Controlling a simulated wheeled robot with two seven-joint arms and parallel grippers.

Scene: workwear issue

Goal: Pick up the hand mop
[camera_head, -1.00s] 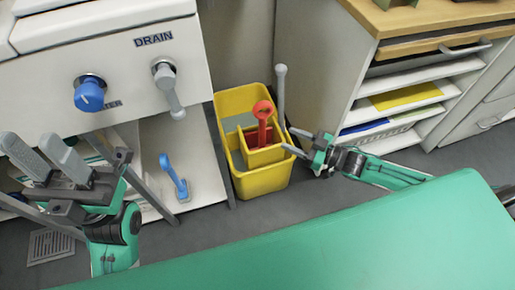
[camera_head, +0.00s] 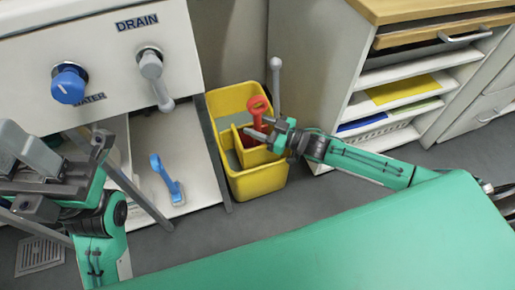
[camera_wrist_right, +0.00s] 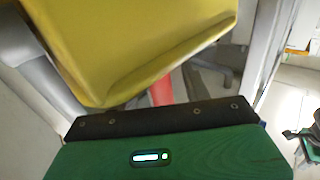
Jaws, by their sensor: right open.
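The likely hand mop, a red tool with a looped handle (camera_head: 257,106), stands upright in the yellow bucket (camera_head: 258,184). My right gripper (camera_head: 254,127) is open at the red handle, its fingertips close about it; I cannot tell whether they touch it. The mop's lower end is hidden in the bucket. The right wrist view shows a red strip (camera_wrist_right: 162,92) beside a large yellow surface (camera_wrist_right: 150,45). My left gripper (camera_head: 28,146) is at the left edge, its two fingers apart and empty.
A white unit with a blue knob (camera_head: 69,84) and a grey lever (camera_head: 152,68) stands at left. A blue-handled tool (camera_head: 166,178) is on its low shelf. A grey upright handle (camera_head: 275,88) rises behind the bucket. A shelved cabinet (camera_head: 345,85) stands at right.

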